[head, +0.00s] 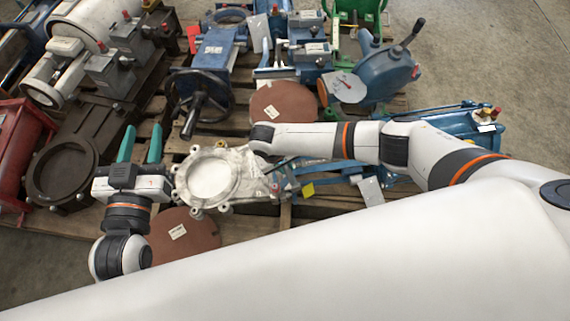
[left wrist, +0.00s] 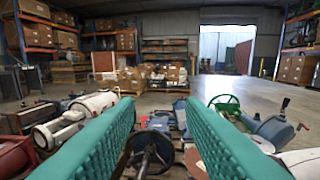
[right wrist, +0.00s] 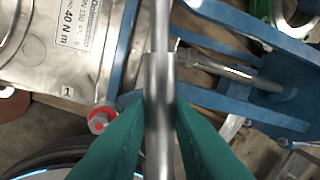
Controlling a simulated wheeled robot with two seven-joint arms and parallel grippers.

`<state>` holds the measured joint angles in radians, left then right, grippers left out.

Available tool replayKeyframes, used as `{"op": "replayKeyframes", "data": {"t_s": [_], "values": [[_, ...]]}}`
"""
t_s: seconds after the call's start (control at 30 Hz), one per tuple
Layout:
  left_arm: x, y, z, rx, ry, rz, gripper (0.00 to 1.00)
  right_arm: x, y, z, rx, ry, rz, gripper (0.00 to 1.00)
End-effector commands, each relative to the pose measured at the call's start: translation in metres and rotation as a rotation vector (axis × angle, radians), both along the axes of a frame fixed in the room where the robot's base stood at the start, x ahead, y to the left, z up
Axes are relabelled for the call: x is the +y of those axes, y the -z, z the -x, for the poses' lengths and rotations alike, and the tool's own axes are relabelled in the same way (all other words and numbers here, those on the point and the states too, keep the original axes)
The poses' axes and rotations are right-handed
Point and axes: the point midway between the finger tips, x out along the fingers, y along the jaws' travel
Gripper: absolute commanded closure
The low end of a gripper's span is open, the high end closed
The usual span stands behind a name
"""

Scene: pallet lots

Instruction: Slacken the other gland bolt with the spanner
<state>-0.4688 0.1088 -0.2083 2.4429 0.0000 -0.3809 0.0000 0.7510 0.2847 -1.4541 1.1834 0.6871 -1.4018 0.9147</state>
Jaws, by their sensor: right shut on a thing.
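My left gripper (head: 141,130) is open and empty, its teal fingers pointing away over the pallet. It also shows open in the left wrist view (left wrist: 160,105). My right gripper (right wrist: 158,135) is shut on a steel shaft, which I take as the spanner (right wrist: 159,75). Its far end runs out of the top of the right wrist view. A gland bolt (right wrist: 100,120) with a red-marked head shows left of the fingers, apart from them. The pale valve body (head: 208,178) lies flat; a plate on it (right wrist: 80,22) reads 40 N m. In the head view my right arm hides the right fingers.
The valve's blue yoke (right wrist: 205,97) and steel stem (right wrist: 235,75) lie close to the right fingers. A dark flanged valve (head: 65,168), a black handwheel (head: 200,103), brown discs (head: 283,108) and a blue geared unit (head: 370,70) crowd the pallet. Concrete floor lies open at the right (head: 500,60).

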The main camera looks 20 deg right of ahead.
Motion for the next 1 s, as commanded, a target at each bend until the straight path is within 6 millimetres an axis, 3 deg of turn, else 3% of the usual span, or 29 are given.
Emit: {"op": "replayKeyframes", "data": {"t_s": [1.0], "values": [[0.003, 0.013, 0.001, 0.083, -0.006, -0.024, 0.64, 0.0, -0.001, 0.0, 0.0, 0.0, 0.0, 1.0]]}}
